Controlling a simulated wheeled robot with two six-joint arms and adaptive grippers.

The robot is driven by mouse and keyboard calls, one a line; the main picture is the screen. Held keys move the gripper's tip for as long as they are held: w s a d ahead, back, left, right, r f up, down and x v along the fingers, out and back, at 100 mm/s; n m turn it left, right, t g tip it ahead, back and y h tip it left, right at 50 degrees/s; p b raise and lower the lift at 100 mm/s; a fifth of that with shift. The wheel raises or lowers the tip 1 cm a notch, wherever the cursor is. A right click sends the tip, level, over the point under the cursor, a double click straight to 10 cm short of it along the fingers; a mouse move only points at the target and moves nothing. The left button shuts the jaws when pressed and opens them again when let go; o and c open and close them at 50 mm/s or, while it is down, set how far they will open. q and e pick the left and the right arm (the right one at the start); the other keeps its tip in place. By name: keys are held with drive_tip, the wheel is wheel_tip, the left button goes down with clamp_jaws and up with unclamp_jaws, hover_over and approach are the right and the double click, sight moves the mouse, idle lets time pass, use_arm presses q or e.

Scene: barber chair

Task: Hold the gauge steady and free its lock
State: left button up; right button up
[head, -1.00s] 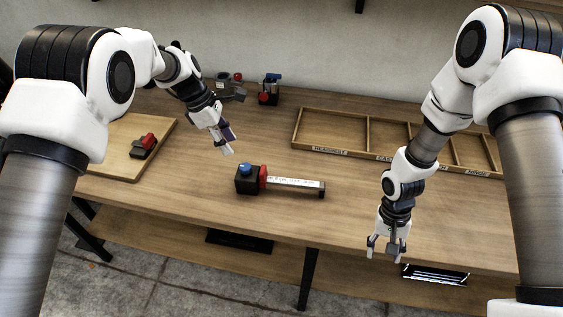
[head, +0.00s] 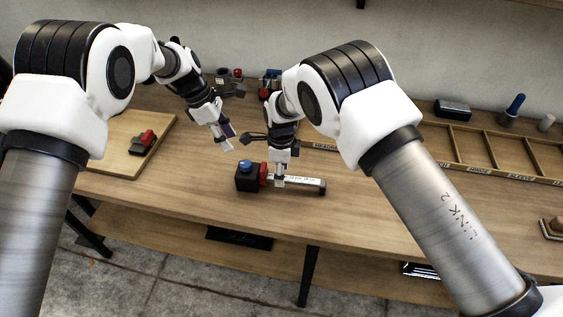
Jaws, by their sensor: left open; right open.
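The gauge lies on the wooden table in the head view. It has a black block (head: 247,179) with a blue knob (head: 245,166) on top, a red part (head: 264,174) beside the block, and a pale marked bar (head: 306,184) reaching right to a dark end. My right gripper (head: 279,183) is open and points down over the bar, just right of the red part. It hides part of the bar, and I cannot tell if it touches. My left gripper (head: 228,147) is open and empty, above the table behind and left of the block.
A wooden board (head: 112,160) with a red and black item (head: 143,142) lies at the left. A divided wooden tray (head: 480,143) is at the back right, partly behind my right arm. Small tools (head: 228,78) stand at the back. The table in front of the gauge is clear.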

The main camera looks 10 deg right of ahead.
wheel_tip(320, 180, down, 4)
drive_tip(key=shift+w+f, duration=0.1)
drive_tip(key=shift+w, duration=0.05)
clamp_jaws()
